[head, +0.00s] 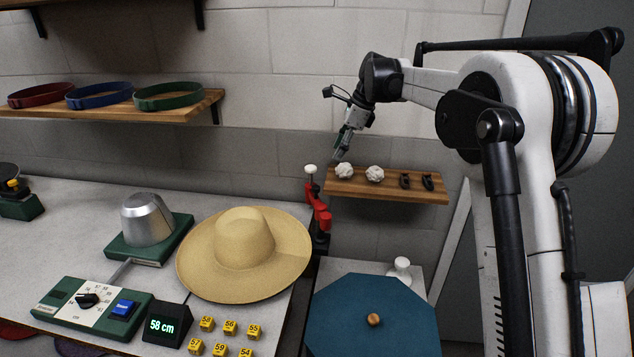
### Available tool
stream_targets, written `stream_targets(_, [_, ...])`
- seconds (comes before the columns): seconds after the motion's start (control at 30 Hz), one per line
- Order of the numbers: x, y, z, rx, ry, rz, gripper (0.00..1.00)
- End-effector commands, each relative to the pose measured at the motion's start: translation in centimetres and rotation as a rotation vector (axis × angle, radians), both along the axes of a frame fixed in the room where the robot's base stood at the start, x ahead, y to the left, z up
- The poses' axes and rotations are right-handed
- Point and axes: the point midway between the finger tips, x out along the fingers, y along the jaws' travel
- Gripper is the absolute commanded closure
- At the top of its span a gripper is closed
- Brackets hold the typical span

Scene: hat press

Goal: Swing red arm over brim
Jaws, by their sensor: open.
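The straw hat (246,252) lies brim down on the workbench, its crown upward. The red arm (317,204) stands on a dark post just right of the hat's far right brim, with a white knob (310,169) at its upper end. It looks upright and beside the brim, not across it. My gripper (341,150) is open and empty, pointing down, above and to the right of the white knob and apart from it. Its fingertips are small in this view.
A small wooden shelf (400,189) with white lumps and dark items lies just below my gripper. A metal block (147,220), a control panel (92,308) and a 58 cm display (167,324) stand left of the hat. A blue octagonal lid (345,318) is at front right.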

Motion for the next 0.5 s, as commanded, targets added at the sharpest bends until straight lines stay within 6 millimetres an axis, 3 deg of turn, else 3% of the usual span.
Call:
stream_targets(0.17, [1.8, 1.1, -1.4, 0.02, 0.057, -0.064, 0.6])
stream_targets(0.5, [2.2, 2.2, -3.7, 0.026, 0.074, -0.082, 0.6])
